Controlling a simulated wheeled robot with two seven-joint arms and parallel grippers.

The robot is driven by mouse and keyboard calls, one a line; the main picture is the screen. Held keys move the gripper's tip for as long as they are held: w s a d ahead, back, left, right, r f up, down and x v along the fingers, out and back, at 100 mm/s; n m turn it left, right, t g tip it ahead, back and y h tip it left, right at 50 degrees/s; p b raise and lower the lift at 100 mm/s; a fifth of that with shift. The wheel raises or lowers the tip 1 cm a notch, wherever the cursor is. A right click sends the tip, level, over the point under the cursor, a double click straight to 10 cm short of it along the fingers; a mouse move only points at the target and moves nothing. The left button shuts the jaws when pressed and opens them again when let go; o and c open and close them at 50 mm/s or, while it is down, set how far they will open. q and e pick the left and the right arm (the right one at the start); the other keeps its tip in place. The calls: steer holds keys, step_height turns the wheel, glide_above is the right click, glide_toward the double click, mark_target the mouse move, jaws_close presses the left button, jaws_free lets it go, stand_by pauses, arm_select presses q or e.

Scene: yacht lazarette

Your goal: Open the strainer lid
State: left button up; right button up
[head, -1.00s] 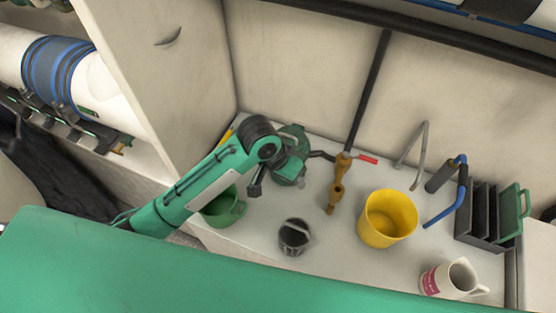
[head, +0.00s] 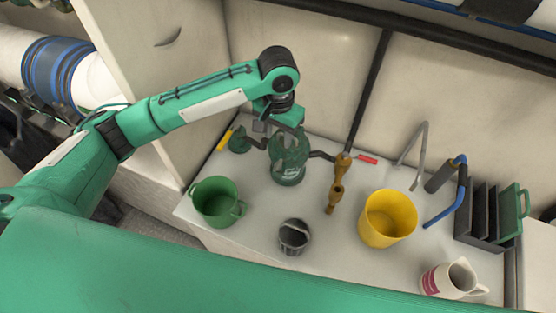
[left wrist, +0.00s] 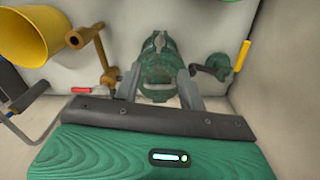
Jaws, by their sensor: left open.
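The green strainer (head: 287,173) stands on the white counter near the back wall, with dark pipe stubs at its sides. My left gripper (head: 284,133) is above it, pointing down. In the left wrist view the strainer (left wrist: 157,72) shows between and beyond the two grey fingers of my left gripper (left wrist: 160,70), which are apart with nothing held between them. The strainer's green top overlaps my gripper in the head view, so I cannot tell the lid's exact position or whether a finger touches it. My right gripper is not in view.
A green bucket (head: 216,204) stands front left of the strainer and a dark strainer basket (head: 294,237) in front. A brass valve (head: 336,190) with a red handle (head: 368,159) is to the right. A yellow bucket (head: 388,222), a mug (head: 452,279) and a rack (head: 484,217) stand further right.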

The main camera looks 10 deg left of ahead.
mark_target(278, 163)
arm_select(q)
step_height(278, 163, down, 12)
steer(key=shift+f+p, duration=0.25)
steer(key=shift+p, duration=0.6)
jaws_close()
